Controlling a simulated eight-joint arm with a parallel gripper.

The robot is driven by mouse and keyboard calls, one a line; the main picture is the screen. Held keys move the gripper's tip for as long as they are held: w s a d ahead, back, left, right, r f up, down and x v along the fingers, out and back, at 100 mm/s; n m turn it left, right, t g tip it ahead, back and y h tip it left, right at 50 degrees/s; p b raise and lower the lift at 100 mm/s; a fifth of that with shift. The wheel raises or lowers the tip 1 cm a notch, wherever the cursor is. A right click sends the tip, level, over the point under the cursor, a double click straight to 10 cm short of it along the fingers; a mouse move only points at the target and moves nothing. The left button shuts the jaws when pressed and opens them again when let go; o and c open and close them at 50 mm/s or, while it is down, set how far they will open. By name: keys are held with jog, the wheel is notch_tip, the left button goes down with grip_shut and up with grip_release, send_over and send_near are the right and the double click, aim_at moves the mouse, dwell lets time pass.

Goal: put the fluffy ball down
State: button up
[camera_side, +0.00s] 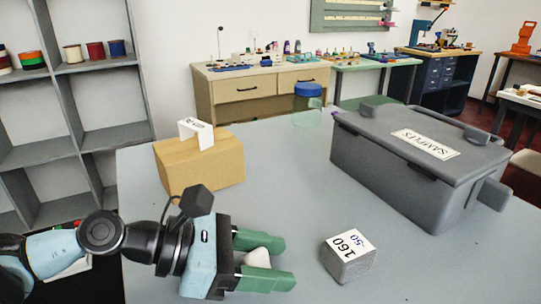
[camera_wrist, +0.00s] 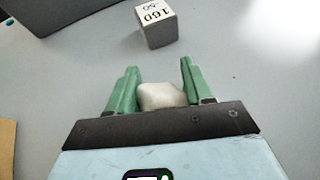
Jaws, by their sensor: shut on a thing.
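My gripper (camera_side: 275,262) has green fingers and is low over the grey counter, at the front left of the side view. It is shut on a soft white lump, the fluffy ball (camera_side: 262,243), which sits deep between the fingers. In the wrist view the ball (camera_wrist: 161,96) shows pale and rounded between the two green fingers (camera_wrist: 158,72), close to the palm. Its far side is partly hidden by a finger in the side view. I cannot tell whether the ball touches the counter.
A grey block marked 160 and 50 (camera_side: 348,265) stands just beyond my fingertips. A lidded grey SAMPLES box (camera_side: 380,170) is at the right. A cardboard box (camera_side: 215,172) with a white card stands behind my gripper. A blue-lidded jar (camera_side: 308,98) is farther back. The middle counter (camera_side: 280,175) is clear.

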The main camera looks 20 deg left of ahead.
jog(key=shift+f, duration=0.15)
jog(key=o, duration=1)
jog(key=shift+a+r, duration=0.1)
jog(key=shift+r, duration=0.1)
jog(key=v, duration=1.1)
jog(key=shift+r, duration=0.1)
jog(key=shift+s+a+r, duration=0.15)
jog(key=shift+s+a, duration=0.05)
jog(key=shift+a, duration=0.1)
